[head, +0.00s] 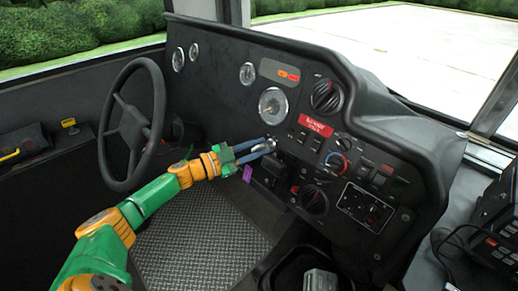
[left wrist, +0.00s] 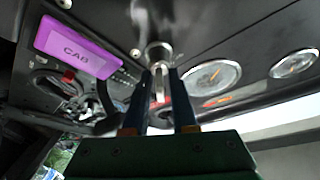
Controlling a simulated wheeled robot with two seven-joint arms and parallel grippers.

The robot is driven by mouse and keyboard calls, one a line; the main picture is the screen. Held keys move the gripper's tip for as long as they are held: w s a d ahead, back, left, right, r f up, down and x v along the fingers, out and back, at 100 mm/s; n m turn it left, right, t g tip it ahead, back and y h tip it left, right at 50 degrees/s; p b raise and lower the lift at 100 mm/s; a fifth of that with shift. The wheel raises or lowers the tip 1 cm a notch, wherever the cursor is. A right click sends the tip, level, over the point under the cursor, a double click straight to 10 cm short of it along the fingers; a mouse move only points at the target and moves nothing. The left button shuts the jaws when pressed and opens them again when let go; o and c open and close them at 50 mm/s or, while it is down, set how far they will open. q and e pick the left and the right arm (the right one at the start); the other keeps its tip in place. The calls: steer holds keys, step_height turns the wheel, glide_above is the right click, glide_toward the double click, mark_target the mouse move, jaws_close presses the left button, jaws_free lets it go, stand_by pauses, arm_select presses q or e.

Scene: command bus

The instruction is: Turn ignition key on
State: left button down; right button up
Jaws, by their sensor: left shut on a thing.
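My left gripper (head: 268,146) reaches the dashboard (head: 230,108) below the large round gauge. In the left wrist view its two dark blue fingers (left wrist: 160,78) are shut on the metal ignition key (left wrist: 160,88), which sits between them. The key points into a round metal ignition lock (left wrist: 157,52) on the panel. How far the key is turned cannot be told. A purple tag marked CAB (left wrist: 78,46) hangs beside the lock; it also shows below the gripper in the head view (head: 247,174). My right gripper is not in view.
The steering wheel (head: 132,125) stands left of my arm. Several gauges, such as the large one (head: 273,105), and knobs and switches crowd the dashboard. A black radio unit (head: 497,245) is at the far right. The ribbed metal floor (head: 205,245) below is clear.

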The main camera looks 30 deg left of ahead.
mark_target(252, 150)
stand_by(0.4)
arm_select(q)
steer(key=c, duration=1)
jaws_free()
steer(key=shift+o, duration=0.2)
steer(key=shift+s, duration=0.1)
steer(key=v, duration=0.7)
steer(key=shift+p, duration=0.4)
